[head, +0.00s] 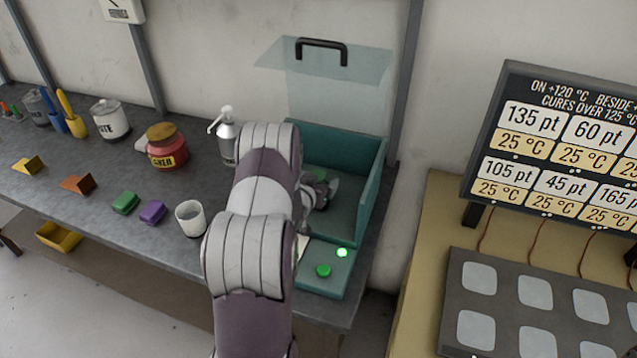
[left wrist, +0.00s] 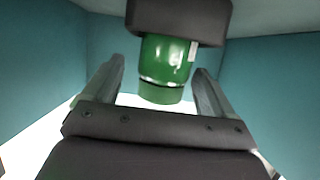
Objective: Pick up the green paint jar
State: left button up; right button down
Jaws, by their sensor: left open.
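The green paint jar (left wrist: 168,62) shows in the left wrist view between the two fingers of my left gripper (left wrist: 158,88). A wide dark round part covers one end of it, at the top of that view. The fingers are open, with a gap on each side of the jar. In the head view my left gripper (head: 318,192) reaches into a teal open-fronted box (head: 368,195). A small green patch (head: 320,175), probably the jar, shows beside it; my arm hides much there. My right gripper is not in view.
The box's clear lid (head: 335,68) with a black handle stands raised. A green button (head: 323,270) and lit lamp (head: 342,252) are on its front ledge. Left on the bench are a white cup (head: 190,218), a red jar (head: 167,150) and a pump bottle (head: 226,140).

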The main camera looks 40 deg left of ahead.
pick_arm(q)
jog(key=shift+x, duration=1.55)
jog(key=shift+s, duration=0.25)
jog(key=c, duration=1.1)
jog(key=shift+w+a, duration=0.1)
jog(key=shift+c, duration=1.3)
